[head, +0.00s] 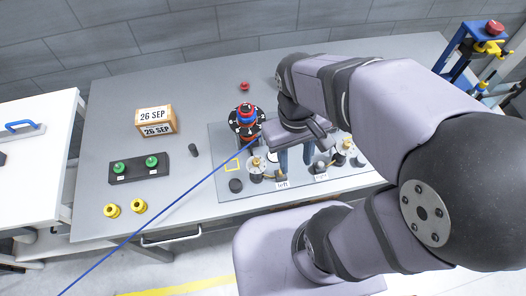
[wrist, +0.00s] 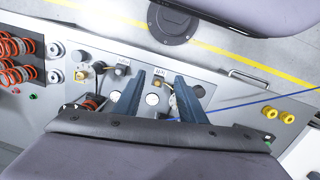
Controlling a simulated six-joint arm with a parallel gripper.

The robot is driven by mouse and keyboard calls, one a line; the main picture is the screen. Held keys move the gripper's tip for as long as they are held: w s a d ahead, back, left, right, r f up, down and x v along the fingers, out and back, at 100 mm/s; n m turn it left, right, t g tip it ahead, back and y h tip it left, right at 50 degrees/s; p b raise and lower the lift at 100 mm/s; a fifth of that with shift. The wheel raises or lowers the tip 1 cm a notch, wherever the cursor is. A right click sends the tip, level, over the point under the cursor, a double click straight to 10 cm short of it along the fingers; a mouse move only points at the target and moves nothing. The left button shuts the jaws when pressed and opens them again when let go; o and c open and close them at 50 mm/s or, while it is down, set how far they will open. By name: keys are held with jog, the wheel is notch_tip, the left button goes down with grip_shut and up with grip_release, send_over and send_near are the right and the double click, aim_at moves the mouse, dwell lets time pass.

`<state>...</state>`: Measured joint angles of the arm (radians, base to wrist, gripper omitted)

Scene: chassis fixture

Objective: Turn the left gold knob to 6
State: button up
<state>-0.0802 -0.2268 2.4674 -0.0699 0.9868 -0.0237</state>
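The left gold knob (head: 255,162) stands on a pale dial at the left of the grey fixture plate, beside the "left" label (head: 282,185). Its setting is too small to read. My gripper (head: 296,166) hangs above the plate, to the right of this knob in the head view. Its two blue-grey fingers are spread apart with nothing held between them; they also show in the wrist view (wrist: 160,76). The right gold knob (head: 347,144) sits farther right, with its own "right" label (head: 321,177).
A red and blue knob on a black dial (head: 246,118) stands behind the left knob. A black puck (head: 236,186) lies near the plate's left edge. A date block (head: 157,120), green buttons (head: 139,168) and yellow pieces (head: 125,208) are left. A blue line crosses the view.

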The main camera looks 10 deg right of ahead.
notch_tip(320, 180, down, 3)
jog(key=s+d+n+g+h+b, duration=0.1)
jog(key=s+n+g+h+b, duration=0.1)
jog(key=s+n+h+b, duration=0.3)
notch_tip(320, 180, up, 4)
jog(key=n+t+h+b, duration=0.4)
jog(key=n+t+h, duration=0.3)
jog(key=n+t, duration=1.15)
send_over(258, 158)
jog(key=r+v, duration=0.1)
jog(key=v, duration=0.4)
jog(key=n+g, duration=0.2)
jog(key=g, duration=0.1)
jog(key=shift+t, duration=0.25)
jog(key=f, duration=1.5)
jog(key=shift+w+f, duration=0.15)
jog(key=shift+w, duration=0.1)
jog(key=shift+w, duration=0.15)
jog(key=p+x, duration=0.2)
jog(key=x, duration=0.3)
jog(key=shift+w+d+p, duration=0.1)
jog(key=shift+d+p, duration=0.15)
jog(key=shift+p, duration=0.1)
jog(key=shift+x, duration=0.85)
